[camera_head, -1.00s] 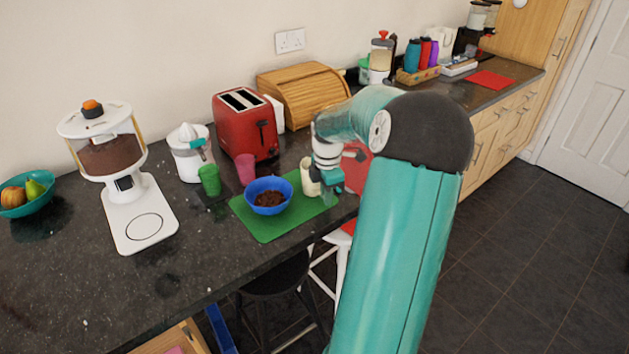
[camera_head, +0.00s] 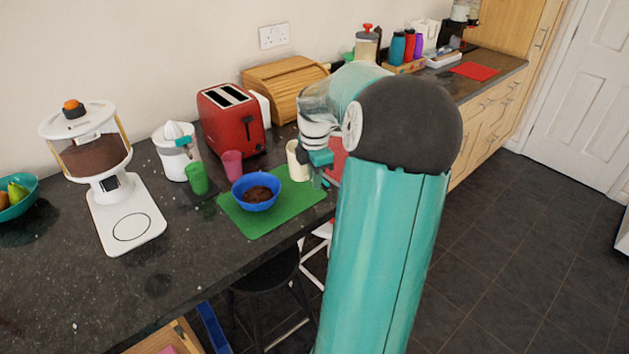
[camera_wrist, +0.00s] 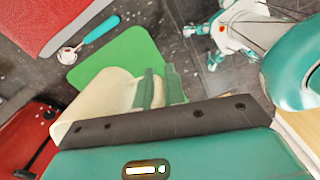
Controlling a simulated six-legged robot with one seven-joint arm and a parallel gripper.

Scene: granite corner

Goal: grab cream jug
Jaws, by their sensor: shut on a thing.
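The cream jug (camera_head: 296,162) is a pale cream cylinder at the back right of the green mat in the head view. My gripper (camera_head: 315,163) is at its right side. In the wrist view, the jug (camera_wrist: 95,103) fills the area beside the green finger pads of my gripper (camera_wrist: 158,88), with a finger against its wall. My gripper is shut on the jug. My gripper hides part of the jug, and I cannot tell how far its base is above the mat.
A blue bowl (camera_head: 255,193) with brown contents stands on the green mat (camera_head: 240,222). Pink (camera_head: 232,164) and green (camera_head: 197,178) cups stand left. The red toaster (camera_head: 231,122) and wooden bread box (camera_head: 283,85) are behind. A teal-handled spoon (camera_wrist: 97,32) lies beside the red mat (camera_wrist: 45,18).

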